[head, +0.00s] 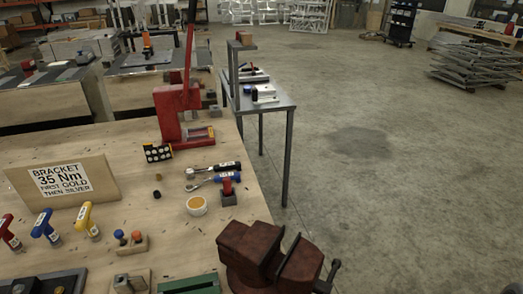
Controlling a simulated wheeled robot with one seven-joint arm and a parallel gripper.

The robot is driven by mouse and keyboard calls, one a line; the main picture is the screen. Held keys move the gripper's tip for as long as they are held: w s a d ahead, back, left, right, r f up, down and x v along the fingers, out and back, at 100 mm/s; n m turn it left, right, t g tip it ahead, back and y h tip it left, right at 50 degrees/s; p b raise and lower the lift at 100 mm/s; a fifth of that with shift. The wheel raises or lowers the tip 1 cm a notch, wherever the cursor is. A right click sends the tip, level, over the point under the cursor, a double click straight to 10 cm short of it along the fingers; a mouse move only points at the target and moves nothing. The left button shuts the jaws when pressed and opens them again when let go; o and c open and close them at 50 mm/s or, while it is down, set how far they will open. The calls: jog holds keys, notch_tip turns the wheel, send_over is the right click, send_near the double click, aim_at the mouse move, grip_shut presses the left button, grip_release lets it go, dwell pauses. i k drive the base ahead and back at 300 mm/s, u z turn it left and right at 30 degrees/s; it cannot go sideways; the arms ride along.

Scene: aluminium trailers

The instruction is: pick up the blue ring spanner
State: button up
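What looks like the blue ring spanner (208,182) lies on the wooden bench top (135,180), right of centre near the bench's right edge. It has a silver shaft with its head pointing left and a blue part at the right. A small red-topped piece on a dark block (229,196) stands in front of its right end and hides part of it. A similar tool with a dark handle (215,169) lies just behind it. My gripper is not in view.
A yellow-filled bowl (197,205) sits in front of the spanner. A red press (178,112) stands behind, and a dark red vice (268,256) at the front right corner. Screwdriver-like T-handles (87,220) and a sign (64,181) are left. Open floor lies right.

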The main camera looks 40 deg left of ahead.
aim_at(236, 175)
jog(key=i, duration=2.6)
jog(key=z, duration=3.8)
jog(key=k, duration=2.45)
jog(key=z, duration=0.9)
jog(key=i, duration=1)
